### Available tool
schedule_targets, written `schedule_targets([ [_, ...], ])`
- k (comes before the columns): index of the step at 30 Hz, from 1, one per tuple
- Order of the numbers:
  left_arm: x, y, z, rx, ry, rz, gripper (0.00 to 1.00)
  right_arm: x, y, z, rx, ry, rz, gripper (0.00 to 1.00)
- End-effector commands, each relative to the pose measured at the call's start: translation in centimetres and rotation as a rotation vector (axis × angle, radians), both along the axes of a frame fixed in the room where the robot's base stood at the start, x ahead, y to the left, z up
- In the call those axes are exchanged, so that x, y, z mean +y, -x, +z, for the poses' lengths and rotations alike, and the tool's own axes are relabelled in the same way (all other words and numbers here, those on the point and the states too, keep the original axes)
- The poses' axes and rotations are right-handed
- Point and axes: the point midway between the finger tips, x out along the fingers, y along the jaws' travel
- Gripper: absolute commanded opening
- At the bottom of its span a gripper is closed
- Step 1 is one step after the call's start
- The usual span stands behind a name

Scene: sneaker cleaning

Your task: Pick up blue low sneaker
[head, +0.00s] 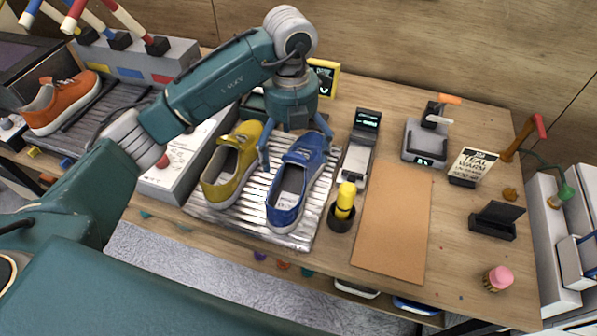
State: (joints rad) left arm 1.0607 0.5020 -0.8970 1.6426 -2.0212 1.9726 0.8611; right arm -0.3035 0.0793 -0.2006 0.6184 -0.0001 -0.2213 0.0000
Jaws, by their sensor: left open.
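A yellow sneaker (231,165) stands on the same tray just to the left of the blue one. My right gripper is not in view.
An orange sneaker (62,103) sits on a dark belt at the left. A black cup with a yellow piece (344,203) stands right of the tray. A brown mat (394,219) lies bare further right. A grey device (361,144) stands behind the cup.

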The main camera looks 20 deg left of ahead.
Motion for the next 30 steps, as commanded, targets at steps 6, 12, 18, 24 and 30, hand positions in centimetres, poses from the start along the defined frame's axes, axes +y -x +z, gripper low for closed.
schedule_targets([
  [6,0.2,0.3,-1.6,0.004,0.0,-0.001,1.0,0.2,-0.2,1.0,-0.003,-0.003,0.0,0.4],
  [12,0.4,0.7,-4.7,0.003,0.0,0.0,1.0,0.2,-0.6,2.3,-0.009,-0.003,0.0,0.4],
  [18,0.4,0.6,-5.9,-0.001,-0.001,-0.001,1.0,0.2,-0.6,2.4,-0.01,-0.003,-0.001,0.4],
  [24,0.3,0.6,-5.9,-0.001,-0.001,-0.001,0.92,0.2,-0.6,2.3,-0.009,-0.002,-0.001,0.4],
  [30,0.3,0.6,-5.9,0.0,0.0,-0.002,0.52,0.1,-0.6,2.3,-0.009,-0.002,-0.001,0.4],
])
